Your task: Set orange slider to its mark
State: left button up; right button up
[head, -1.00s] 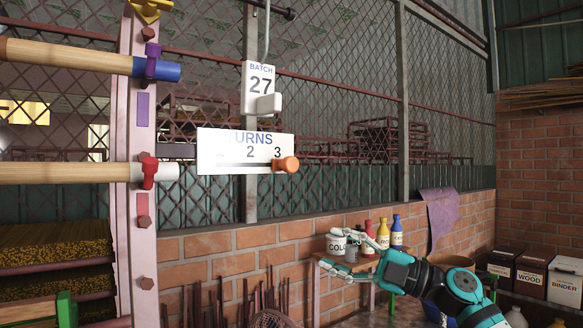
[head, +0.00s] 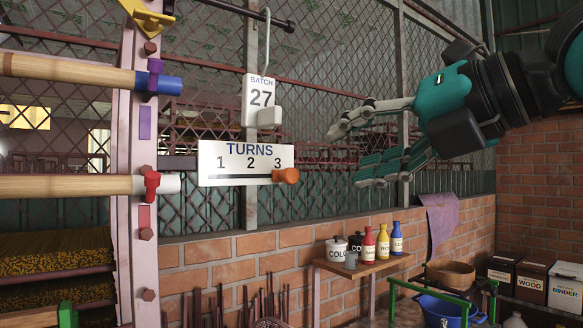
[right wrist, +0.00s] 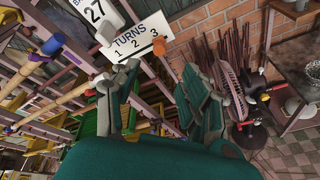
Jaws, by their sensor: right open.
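The orange slider (head: 286,176) is a round knob at the right end of the slot on the white TURNS panel (head: 215,178). It sits below and slightly right of the number 3. In the right wrist view the orange slider (right wrist: 160,46) shows beyond the fingers, near the 3. My right gripper (head: 347,157) is open and empty, right of the panel and apart from the slider. Its two fingers frame the space below the slider in the right wrist view (right wrist: 150,88). My left gripper is not in view.
A BATCH 27 card (head: 260,90) with a white block hangs above the panel. A pink post with a red clamp (head: 151,183) and a blue-ended roller (head: 172,84) stands left. A wooden shelf (head: 345,267) with pots and bottles is below right. Wire mesh lies behind.

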aim_at(293, 175)
jog(key=p+x, duration=0.4)
jog(key=x, duration=0.7)
jog(key=shift+a+r, duration=0.1)
jog(key=shift+a, duration=0.05)
jog(key=shift+w+a, duration=0.3)
jog(key=shift+w, duration=0.05)
grip_shut()
